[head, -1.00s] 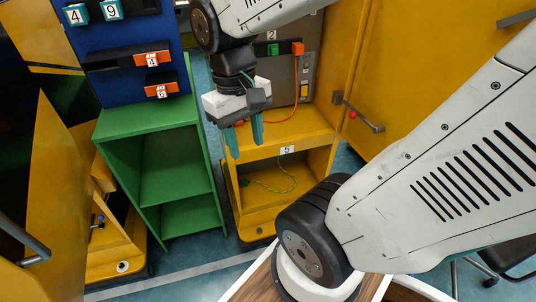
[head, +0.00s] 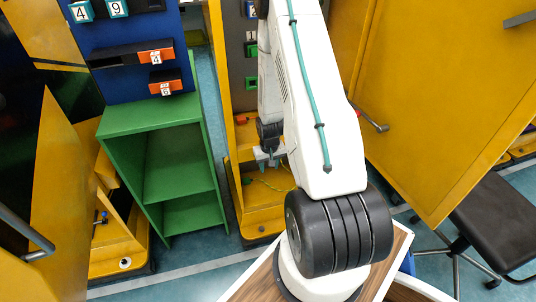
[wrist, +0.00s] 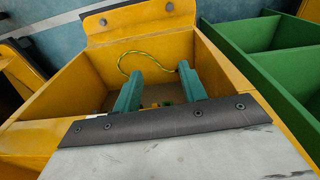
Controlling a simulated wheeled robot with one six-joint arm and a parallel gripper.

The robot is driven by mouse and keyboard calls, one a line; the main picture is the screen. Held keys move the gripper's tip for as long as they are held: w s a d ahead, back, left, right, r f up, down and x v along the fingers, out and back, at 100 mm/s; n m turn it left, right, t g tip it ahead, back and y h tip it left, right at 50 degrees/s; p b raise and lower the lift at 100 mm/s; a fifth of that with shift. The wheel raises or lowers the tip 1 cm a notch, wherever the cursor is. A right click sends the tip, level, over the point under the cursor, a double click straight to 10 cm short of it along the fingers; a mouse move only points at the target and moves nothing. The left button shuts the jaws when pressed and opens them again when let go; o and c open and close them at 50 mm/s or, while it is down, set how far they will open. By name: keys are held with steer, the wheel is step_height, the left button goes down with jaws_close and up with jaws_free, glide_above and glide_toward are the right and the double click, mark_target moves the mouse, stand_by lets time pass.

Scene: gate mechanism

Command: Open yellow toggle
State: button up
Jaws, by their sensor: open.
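My gripper (wrist: 159,72) is open, its two teal fingers apart and reaching into a yellow open-topped compartment in the wrist view. In the head view my gripper (head: 267,162) is partly hidden by my own arm, inside the lower part of the yellow cabinet (head: 262,219). A yellow-green cable (wrist: 124,62) curves along the compartment's far wall, beyond the fingers. Small yellow and green bits show low between the fingers, too small to identify. I cannot clearly make out a yellow toggle in either view. Nothing is visibly held.
A green shelf unit (head: 151,118) stands left of the yellow cabinet, under a blue panel with orange numbered blocks (head: 157,56). A large yellow door (head: 445,100) stands at right, with a handle. A dark chair (head: 497,220) is at lower right.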

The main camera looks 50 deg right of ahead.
steer(key=w+d+f+t+h, duration=0.1)
steer(key=d+f+t+h, duration=0.35)
steer(key=f, duration=1.35)
steer(key=w+d+r+t+h, duration=0.2)
steer(key=w+d+r+t, duration=0.4)
steer(key=w+d+r, duration=0.1)
steer(key=x, duration=0.7)
steer(key=shift+w, duration=0.4)
steer(key=shift+d, duration=0.15)
steer(key=shift+c, duration=0.3)
steer(key=shift+m, duration=0.3)
jaws_close()
